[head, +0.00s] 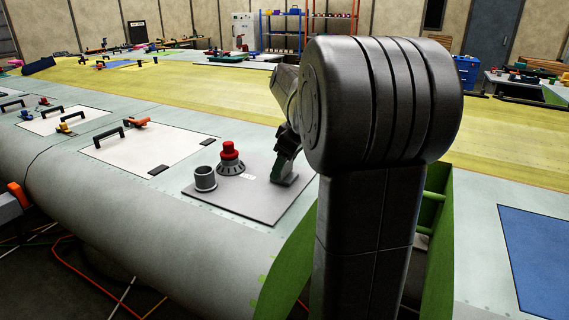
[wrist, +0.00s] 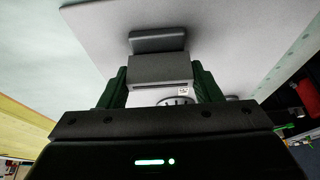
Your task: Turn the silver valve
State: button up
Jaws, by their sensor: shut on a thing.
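The silver valve shows in the wrist view as a plain grey block (wrist: 159,68) with a darker grey base beyond it. It stands on a grey panel (head: 238,207) on the wing. My gripper (wrist: 160,80) has its two dark green fingers on either side of this block, shut on it. My own arm hides much of the area to the right, and the fingers hide most of the valve there.
A red knob (head: 230,151) on a dark ringed base and an open grey cylinder (head: 205,179) stand on the same panel, left of my gripper. White panels with black handles (head: 109,136) lie farther left. A green-edged opening (head: 432,205) is at right.

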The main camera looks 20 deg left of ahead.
jog(key=shift+m, duration=0.3)
jog(key=m, duration=0.1)
jog(key=m+t, duration=0.1)
jog(key=m, duration=0.1)
jog(key=shift+r+m+t+h+p, duration=0.1)
jog(key=shift+m+t+h+p, duration=0.2)
jog(key=shift+p, duration=0.1)
jog(key=m, duration=0.2)
jog(key=m+t+h, duration=0.1)
jog(key=m, duration=0.2)
jog(key=shift+t+p, duration=0.3)
jog(key=shift+p, duration=0.1)
jog(key=m+h, duration=0.2)
jog(key=m, duration=0.2)
jog(key=shift+m+t, duration=0.4)
jog(key=shift+m+h, duration=0.8)
jog(key=shift+m, duration=1.1)
jog(key=o, duration=1)
